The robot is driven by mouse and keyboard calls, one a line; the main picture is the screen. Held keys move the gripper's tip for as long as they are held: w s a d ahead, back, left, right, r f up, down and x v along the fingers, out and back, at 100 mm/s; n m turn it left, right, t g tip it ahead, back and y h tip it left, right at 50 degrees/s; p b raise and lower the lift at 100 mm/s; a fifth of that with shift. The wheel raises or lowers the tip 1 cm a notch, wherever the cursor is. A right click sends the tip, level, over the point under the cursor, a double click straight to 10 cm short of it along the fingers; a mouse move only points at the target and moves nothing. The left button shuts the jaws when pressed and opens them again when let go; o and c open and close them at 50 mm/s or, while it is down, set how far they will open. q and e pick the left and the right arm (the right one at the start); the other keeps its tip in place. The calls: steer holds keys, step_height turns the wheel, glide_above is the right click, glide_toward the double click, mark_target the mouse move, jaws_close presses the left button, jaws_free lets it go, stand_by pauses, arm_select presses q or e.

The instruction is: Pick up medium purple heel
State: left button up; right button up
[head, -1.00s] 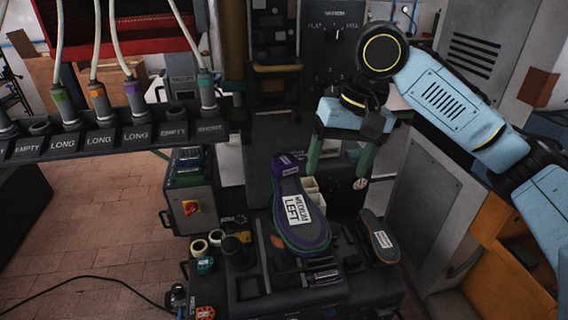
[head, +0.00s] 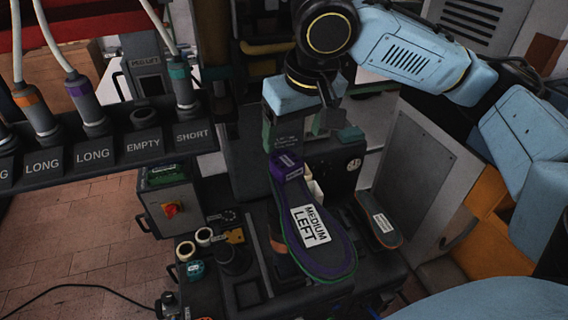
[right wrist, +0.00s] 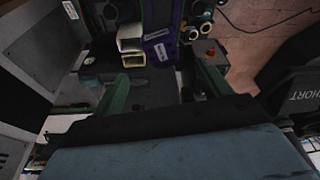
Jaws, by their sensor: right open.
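The medium purple heel (head: 287,166) sits at the far end of a dark sole with a purple and green rim, labelled MEDIUM LEFT (head: 311,226), on the bench. In the right wrist view the purple heel (right wrist: 158,42) lies ahead of the fingers, between their lines. My right gripper (head: 308,140) is open and empty, just behind and above the heel in the head view. Its green fingers (right wrist: 164,84) are apart in the right wrist view and do not appear to touch the heel. My left gripper is not in view.
A smaller sole (head: 380,220) lies to the right. Pale boxes (right wrist: 130,42) stand close beside the heel. A rack with hose-fed holders (head: 110,140) hangs at the left. Tape rolls (head: 195,243) and a dark knob (head: 234,258) are on the bench's left.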

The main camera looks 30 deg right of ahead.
mark_target(285, 158)
steer(key=shift+w+f, duration=0.25)
steer(key=shift+f, duration=0.45)
steer(key=shift+w+f, duration=0.15)
steer(key=shift+f, duration=0.15)
steer(key=shift+x, duration=2.45)
steer(key=shift+w+a+f, duration=0.1)
steer(key=shift+w+f, duration=0.1)
steer(key=shift+c, duration=0.4)
steer(key=c, duration=1)
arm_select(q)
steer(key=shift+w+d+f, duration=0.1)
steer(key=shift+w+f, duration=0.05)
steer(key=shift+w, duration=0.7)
arm_select(e)
steer(key=shift+c, duration=0.2)
steer(key=shift+r, duration=0.15)
